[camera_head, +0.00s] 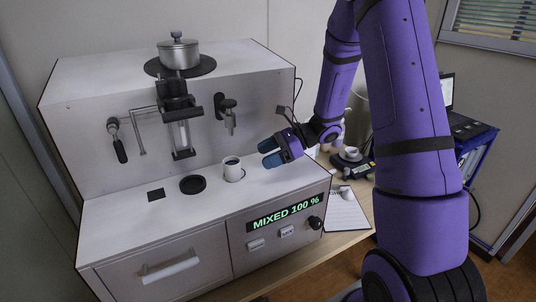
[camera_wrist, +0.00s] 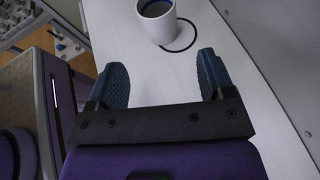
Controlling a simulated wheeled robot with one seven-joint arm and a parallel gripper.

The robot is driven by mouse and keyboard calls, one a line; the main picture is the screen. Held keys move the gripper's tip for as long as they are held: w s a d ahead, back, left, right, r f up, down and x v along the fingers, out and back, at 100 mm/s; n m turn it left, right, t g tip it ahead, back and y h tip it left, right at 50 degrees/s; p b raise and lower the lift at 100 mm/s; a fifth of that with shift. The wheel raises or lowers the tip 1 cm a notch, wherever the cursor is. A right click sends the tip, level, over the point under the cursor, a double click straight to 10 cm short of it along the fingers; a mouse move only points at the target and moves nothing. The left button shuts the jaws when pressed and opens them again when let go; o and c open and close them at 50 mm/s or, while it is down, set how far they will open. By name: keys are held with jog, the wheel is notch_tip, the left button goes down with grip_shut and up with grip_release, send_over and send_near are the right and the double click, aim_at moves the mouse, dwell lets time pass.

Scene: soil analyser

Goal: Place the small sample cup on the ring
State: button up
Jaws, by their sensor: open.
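My gripper (camera_head: 268,153) is open and empty, just right of the cup and above the counter. In the wrist view its blue fingers (camera_wrist: 161,74) are spread apart, with the cup beyond their tips, not between them.
A black round disc (camera_head: 193,184) and a black square (camera_head: 156,195) lie left of the cup. The upright panel with a hanging glass cylinder (camera_head: 181,136) stands behind. A display (camera_head: 285,213) reads MIXED 100 %.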

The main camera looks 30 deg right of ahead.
aim_at(234, 169)
jog(key=x, duration=1)
jog(key=shift+w+a+f, duration=0.1)
jog(key=shift+a+f, duration=0.1)
jog(key=shift+a, duration=0.1)
jog(key=c, duration=1)
